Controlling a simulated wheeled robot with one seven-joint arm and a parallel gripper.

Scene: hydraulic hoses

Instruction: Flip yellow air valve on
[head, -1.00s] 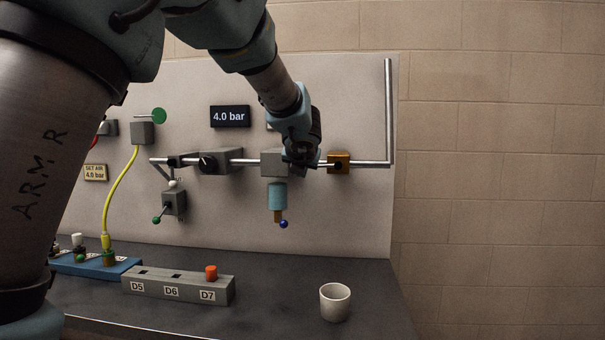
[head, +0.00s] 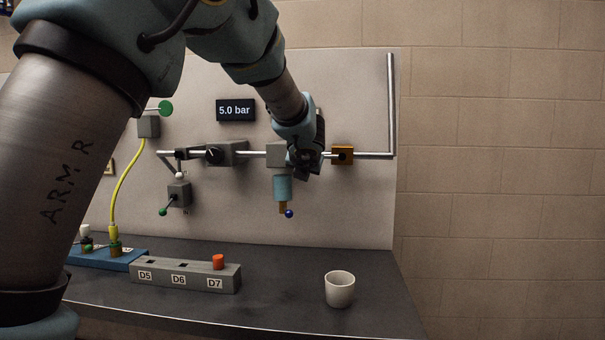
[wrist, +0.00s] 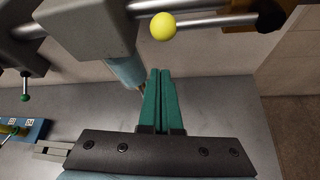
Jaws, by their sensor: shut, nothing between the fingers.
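In the head view my arm hides the knob. My gripper (wrist: 160,72) has its two green fingers pressed together with nothing between them. A small gap shows between the fingertips and the knob in the picture. In the head view my gripper (head: 304,172) is in front of the pipe, beside the grey block with the light-blue cylinder (head: 283,187).
A display (head: 236,110) reads 5.0 bar. A brass block (head: 343,154) sits on the pipe at right. A green-knobbed grey valve (head: 179,194) hangs at left. A white cup (head: 340,289) and a grey socket block (head: 186,274) stand on the bench. The bench beneath my gripper looks clear.

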